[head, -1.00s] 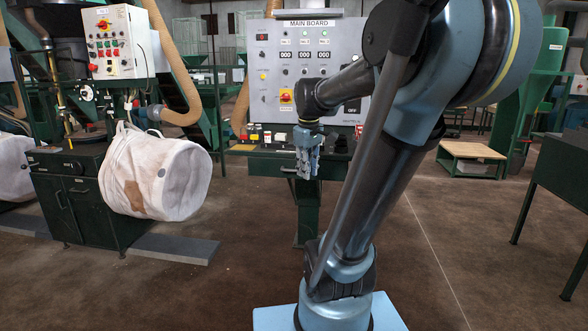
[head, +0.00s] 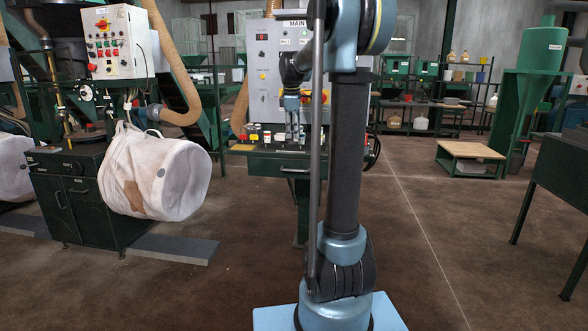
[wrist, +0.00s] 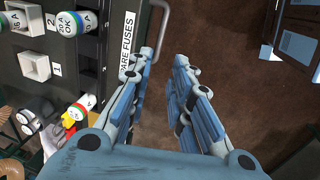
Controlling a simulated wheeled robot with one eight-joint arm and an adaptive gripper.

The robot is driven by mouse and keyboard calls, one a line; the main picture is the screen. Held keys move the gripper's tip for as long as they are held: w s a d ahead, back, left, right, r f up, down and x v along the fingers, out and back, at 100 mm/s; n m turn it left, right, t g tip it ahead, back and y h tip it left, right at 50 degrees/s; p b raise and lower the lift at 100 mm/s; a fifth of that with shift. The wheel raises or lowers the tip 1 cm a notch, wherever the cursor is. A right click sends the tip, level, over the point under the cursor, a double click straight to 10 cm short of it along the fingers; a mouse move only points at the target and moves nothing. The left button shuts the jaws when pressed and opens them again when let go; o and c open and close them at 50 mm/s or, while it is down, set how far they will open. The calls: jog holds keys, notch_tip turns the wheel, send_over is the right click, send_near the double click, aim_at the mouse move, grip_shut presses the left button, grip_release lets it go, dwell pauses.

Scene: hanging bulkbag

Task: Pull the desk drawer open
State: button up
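The dark green desk drawer (head: 265,166) is under the desk top below the main board and looks closed. Its pale bar handle (head: 294,170) shows on the front. In the wrist view the handle (wrist: 161,28) stands out from the desk's edge beside a "SPARE FUSES" label (wrist: 127,40). My gripper (head: 293,132) is upright at the desk's front, above the handle in the picture. In the wrist view my gripper (wrist: 157,70) is open and empty, with bare floor between its fingers. The handle is beyond the fingertips, and I see no contact.
Fuses and small holders (wrist: 70,22) cover the desk top left of my fingers. The main board (head: 262,70) rises behind the desk. A white bulk bag (head: 160,175) hangs at the left. A low wooden-topped table (head: 470,150) stands at the right. The floor between is clear.

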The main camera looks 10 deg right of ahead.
aim_at(294, 170)
jog(key=w+f, duration=0.1)
jog(key=f, duration=0.4)
jog(key=w+f, duration=0.1)
jog(key=f, duration=0.5)
jog(key=w+d+f, duration=0.1)
jog(key=f, duration=0.4)
jog(key=shift+f, duration=0.2)
grip_shut()
